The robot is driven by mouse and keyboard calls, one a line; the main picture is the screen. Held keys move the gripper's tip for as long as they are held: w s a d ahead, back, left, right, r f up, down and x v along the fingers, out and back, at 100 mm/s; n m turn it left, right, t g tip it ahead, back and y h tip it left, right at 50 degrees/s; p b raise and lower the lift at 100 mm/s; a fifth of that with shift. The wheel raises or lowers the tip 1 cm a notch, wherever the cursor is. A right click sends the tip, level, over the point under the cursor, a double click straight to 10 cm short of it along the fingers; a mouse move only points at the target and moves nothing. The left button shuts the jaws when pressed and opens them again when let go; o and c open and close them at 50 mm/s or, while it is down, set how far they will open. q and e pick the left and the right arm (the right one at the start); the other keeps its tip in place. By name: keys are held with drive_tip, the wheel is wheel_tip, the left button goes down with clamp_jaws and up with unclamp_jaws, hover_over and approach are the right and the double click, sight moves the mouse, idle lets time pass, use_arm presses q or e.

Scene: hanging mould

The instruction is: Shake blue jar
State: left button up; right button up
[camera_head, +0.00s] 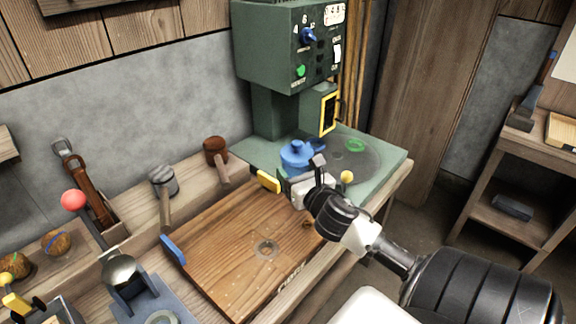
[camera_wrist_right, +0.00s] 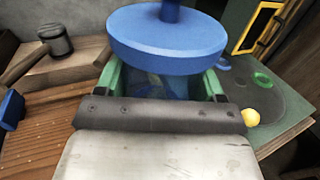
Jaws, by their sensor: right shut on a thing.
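The blue jar (camera_head: 297,156), with a knobbed lid, is at the left edge of the green machine base in the head view. It fills the top middle of the right wrist view, where its round lid (camera_wrist_right: 168,38) shows. My right gripper (camera_head: 290,180) is shut on the jar, its green fingers (camera_wrist_right: 163,84) on both sides of the body below the lid. The jar looks upright; I cannot tell if it touches the surface beneath. The lower body is partly hidden by the gripper. My left gripper is not in view.
The green machine (camera_head: 287,45) stands behind the jar, its head overhanging the base (camera_head: 392,160). A wooden board (camera_head: 225,235) lies to the front left. A lever with a red ball (camera_head: 74,200) rises at left.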

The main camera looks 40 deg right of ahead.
drive_tip(key=s+r+p, duration=0.2)
drive_tip(key=r+p, duration=0.1)
drive_tip(key=s+r+p, duration=0.1)
drive_tip(key=shift+d+r, duration=0.15)
drive_tip(key=shift+r, duration=0.1)
drive_tip(key=shift+s+r+p, duration=0.3)
drive_tip(key=shift+s+p, duration=0.1)
drive_tip(key=shift+p, duration=0.1)
wheel_tip(320, 180, up, 7)
drive_tip(key=p, duration=0.8)
drive_tip(key=shift+r, duration=0.15)
wheel_tip(320, 180, down, 7)
drive_tip(key=b, duration=0.5)
drive_tip(key=shift+r, duration=0.1)
drive_tip(key=shift+w+f, duration=0.1)
drive_tip(key=shift+f, duration=0.3)
drive_tip(key=shift+r, duration=0.1)
drive_tip(key=shift+r, duration=0.1)
